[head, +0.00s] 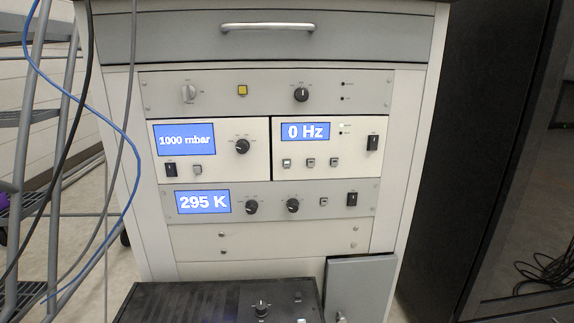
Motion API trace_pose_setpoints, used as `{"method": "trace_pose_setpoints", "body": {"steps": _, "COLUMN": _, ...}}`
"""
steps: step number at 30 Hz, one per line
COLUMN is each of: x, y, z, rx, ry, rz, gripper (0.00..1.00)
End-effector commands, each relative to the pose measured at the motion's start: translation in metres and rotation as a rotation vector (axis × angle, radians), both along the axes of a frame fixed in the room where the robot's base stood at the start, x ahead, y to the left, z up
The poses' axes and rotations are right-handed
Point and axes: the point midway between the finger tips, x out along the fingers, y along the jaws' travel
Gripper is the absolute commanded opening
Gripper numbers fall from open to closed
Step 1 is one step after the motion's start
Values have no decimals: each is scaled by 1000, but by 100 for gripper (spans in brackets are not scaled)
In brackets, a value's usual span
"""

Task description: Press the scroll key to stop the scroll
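An equipment rack holds several panels with keys and knobs. No label that reads as scroll can be made out, so I cannot tell which key is the scroll key. A yellow square key (242,90) sits on the top panel. My gripper is not in view.
The lower panel shows 295 K (203,202), with knobs and a small key (323,202). A black ribbed box (200,303) stands low in front of the rack. Blue and black cables (130,165) hang at the left beside metal steps. A dark cabinet (475,130) stands at the right.

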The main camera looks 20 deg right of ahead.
Motion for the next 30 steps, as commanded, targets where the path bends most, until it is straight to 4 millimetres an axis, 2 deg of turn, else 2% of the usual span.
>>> {"method": "trace_pose_setpoints", "body": {"steps": 2, "x": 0, "y": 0, "z": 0, "rx": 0, "ry": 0, "rz": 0, "gripper": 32}}
{"method": "trace_pose_setpoints", "body": {"steps": 12, "x": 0, "y": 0, "z": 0, "rx": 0, "ry": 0, "rz": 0, "gripper": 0}}
{"method": "trace_pose_setpoints", "body": {"steps": 30, "x": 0, "y": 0, "z": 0, "rx": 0, "ry": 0, "rz": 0, "gripper": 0}}
